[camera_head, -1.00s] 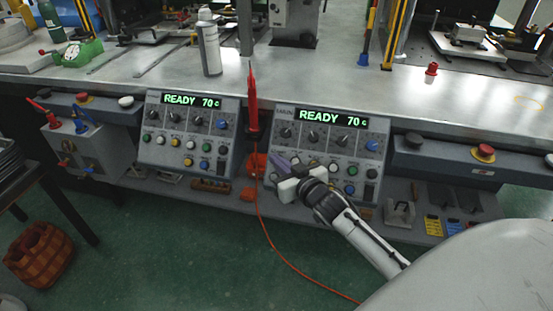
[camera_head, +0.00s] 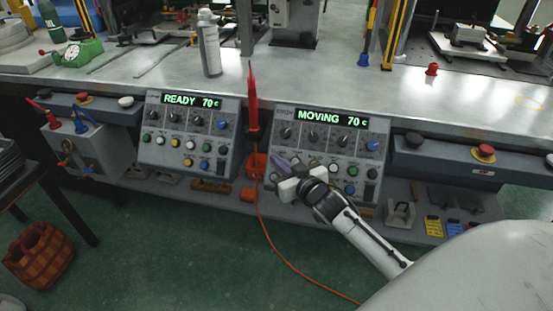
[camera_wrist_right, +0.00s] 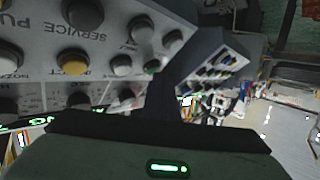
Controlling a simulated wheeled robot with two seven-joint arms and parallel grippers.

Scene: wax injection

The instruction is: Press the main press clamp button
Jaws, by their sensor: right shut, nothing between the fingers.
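The right control panel (camera_head: 330,122) hangs on the bench front, with knobs, coloured buttons and a green display (camera_head: 331,117) reading "MOVING 70 c". My right gripper (camera_head: 280,167) is shut and empty, its fingertips at the lower left of this panel's button rows. It hides the buttons there, so I cannot tell which one it touches. My left gripper is not in view.
A similar left panel (camera_head: 189,130) reads "READY 70 c". A red pointed tool (camera_head: 252,105) stands between the panels, its orange cable hanging to the floor. A spray can (camera_head: 209,45) stands on the bench (camera_head: 150,75). Red stop buttons (camera_head: 486,150) sit on side boxes.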

